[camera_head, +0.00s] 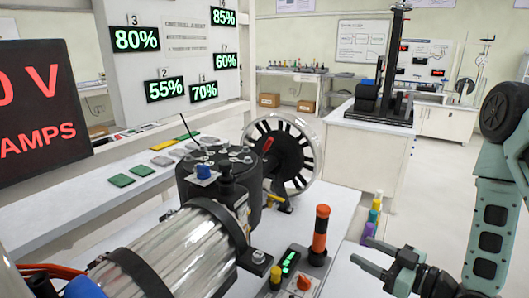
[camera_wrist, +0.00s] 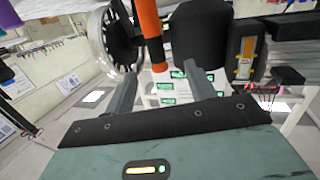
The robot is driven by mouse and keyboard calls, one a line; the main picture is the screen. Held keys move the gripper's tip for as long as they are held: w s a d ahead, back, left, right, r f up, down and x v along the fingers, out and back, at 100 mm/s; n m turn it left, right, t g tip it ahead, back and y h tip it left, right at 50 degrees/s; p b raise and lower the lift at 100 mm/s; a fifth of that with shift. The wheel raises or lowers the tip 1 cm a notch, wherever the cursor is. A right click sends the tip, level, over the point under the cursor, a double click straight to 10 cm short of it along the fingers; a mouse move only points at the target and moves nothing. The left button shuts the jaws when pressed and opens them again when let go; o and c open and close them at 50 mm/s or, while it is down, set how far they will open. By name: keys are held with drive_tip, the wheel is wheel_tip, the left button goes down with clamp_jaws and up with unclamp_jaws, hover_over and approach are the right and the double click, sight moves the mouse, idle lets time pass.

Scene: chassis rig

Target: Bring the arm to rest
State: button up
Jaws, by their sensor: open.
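My gripper (camera_head: 380,270) is at the lower right in the head view, to the right of the chassis rig's table and at the end of my green-grey arm. In the wrist view my gripper (camera_wrist: 160,92) shows its two dark fingers spread wide apart with nothing held between them. An orange-handled lever (camera_wrist: 150,20) stands beyond the fingers in the wrist view. The same orange lever (camera_head: 320,230) stands upright on the rig's control panel in the head view, left of my gripper and apart from it.
A silver cylinder motor (camera_head: 170,255), a black round housing (camera_head: 222,178) and a spoked wheel (camera_head: 300,150) fill the table. A white cabinet (camera_head: 365,155) stands behind. The floor (camera_head: 440,190) between cabinet and arm looks clear.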

drive_tip(key=a+r+n+g+h, duration=0.2)
drive_tip(key=a+g+h, duration=0.45)
drive_tip(key=a, duration=0.25)
drive_tip(key=s+a+r+m+g+h, duration=0.1)
drive_tip(key=s+r, duration=0.4)
drive_tip(key=s, duration=0.5)
drive_tip(key=s+a+r+m+g+h, duration=0.1)
drive_tip(key=s+a+r+g, duration=0.3)
drive_tip(key=s, duration=0.7)
drive_tip(key=shift+s+r+g+h+p, duration=0.35)
drive_tip(key=shift+g+h, duration=0.4)
drive_tip(key=shift+g, duration=0.3)
drive_tip(key=shift+w, duration=0.1)
